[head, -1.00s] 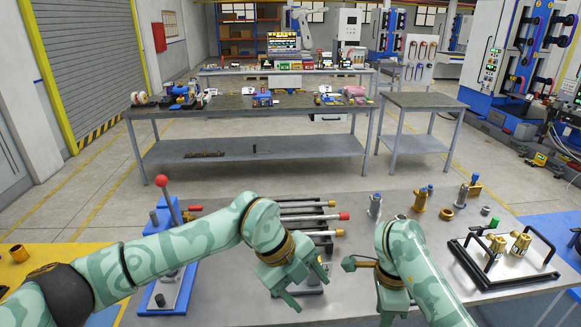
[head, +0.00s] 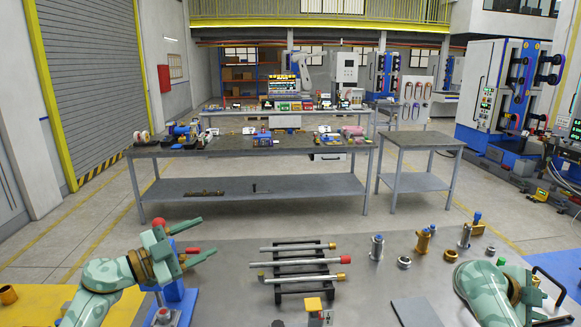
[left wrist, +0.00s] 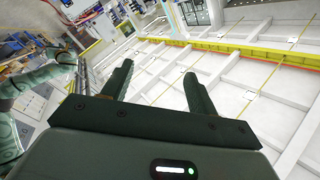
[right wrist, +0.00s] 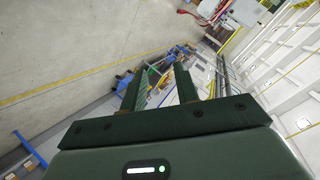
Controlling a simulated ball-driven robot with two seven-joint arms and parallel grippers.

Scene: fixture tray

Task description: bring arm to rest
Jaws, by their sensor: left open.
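My left arm is raised at the left of the head view, with its green gripper (head: 208,236) pointing right beside the red-knobbed blue lever press (head: 180,300). Its two fingers stand apart with nothing between them, as the left wrist view (left wrist: 158,78) also shows. My right arm is at the lower right of the head view, over the right part of the steel table (head: 375,300). Its fingers are hard to make out there. The right wrist view shows the right gripper's fingers (right wrist: 160,70) apart and empty, with the floor and distant furniture behind.
A black rack with several rods (head: 300,267) lies mid-table. Metal and brass parts, such as a steel cylinder (head: 376,247) and a brass fitting (head: 424,240), stand right of it. A black-handled tray (head: 548,280) is partly hidden by my right arm.

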